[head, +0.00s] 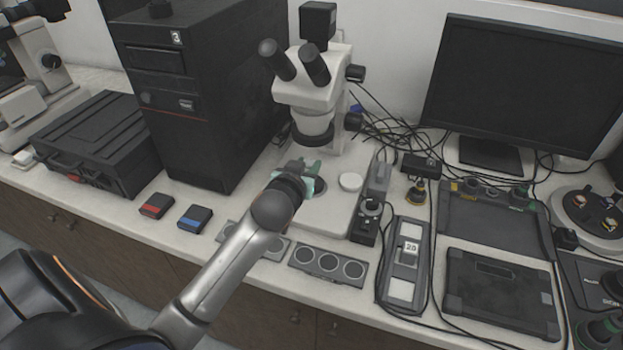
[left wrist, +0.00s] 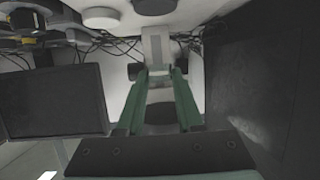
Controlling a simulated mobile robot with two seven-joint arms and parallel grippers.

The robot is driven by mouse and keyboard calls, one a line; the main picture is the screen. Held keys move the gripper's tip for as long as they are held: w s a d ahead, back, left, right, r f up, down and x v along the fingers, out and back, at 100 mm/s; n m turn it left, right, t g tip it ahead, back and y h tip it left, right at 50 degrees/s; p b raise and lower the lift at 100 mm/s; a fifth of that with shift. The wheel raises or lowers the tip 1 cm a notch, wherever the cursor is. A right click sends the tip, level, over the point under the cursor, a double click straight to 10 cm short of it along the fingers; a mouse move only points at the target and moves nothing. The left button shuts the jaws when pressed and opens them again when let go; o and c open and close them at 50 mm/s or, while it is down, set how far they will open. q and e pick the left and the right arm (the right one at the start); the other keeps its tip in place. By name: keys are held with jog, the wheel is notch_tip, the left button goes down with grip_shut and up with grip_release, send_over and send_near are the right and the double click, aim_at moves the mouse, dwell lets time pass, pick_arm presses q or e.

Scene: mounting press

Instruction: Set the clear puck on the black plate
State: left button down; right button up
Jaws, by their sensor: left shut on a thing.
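My left gripper (head: 308,176) has green fingers and is low over the pale microscope base, under the microscope head. In the left wrist view its fingers (left wrist: 160,76) are shut on a small pale thing between the tips, which I take as the clear puck (left wrist: 159,71); its outline is hard to make out. The black plate (head: 320,185) is a dark round disc on the microscope base, right beside the fingertips and partly hidden by them. I cannot tell whether the puck touches it. My right gripper is not in view.
The microscope (head: 312,95) stands close above. A black computer tower (head: 195,90) is at left.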

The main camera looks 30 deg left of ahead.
pick_arm(q)
jog(key=w+f, duration=0.1)
jog(key=f, duration=0.1)
jog(key=w+a+f, duration=0.1)
jog(key=w+f, duration=0.1)
jog(key=shift+w, duration=0.1)
jog(key=shift+f, duration=1.55)
jog(key=shift+f+b, duration=0.15)
jog(key=shift+b, duration=0.2)
jog(key=c, duration=0.6)
grip_release()
jog(key=shift+o, duration=0.2)
jog(key=shift+r, duration=0.25)
jog(key=v, duration=1.2)
